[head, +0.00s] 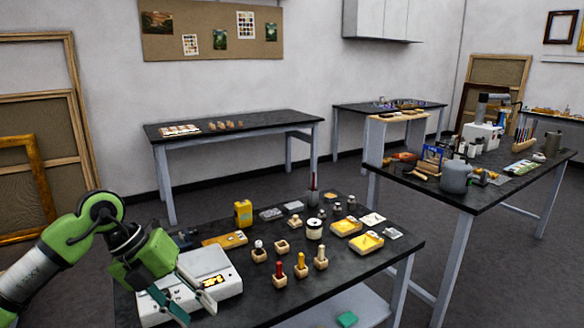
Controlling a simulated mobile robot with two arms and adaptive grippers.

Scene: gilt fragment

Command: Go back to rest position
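My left gripper (198,313) comes in from the left on a green and white arm. It is open, with two separate fingers pointing down and nothing visible between them. It hangs in front of a white device (226,279) with a lit orange display and hides part of it. I cannot tell whether the fingers touch the device. My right gripper is not in view.
A cluttered table (480,197) stands right. A green piece (347,319) lies on the lower shelf.

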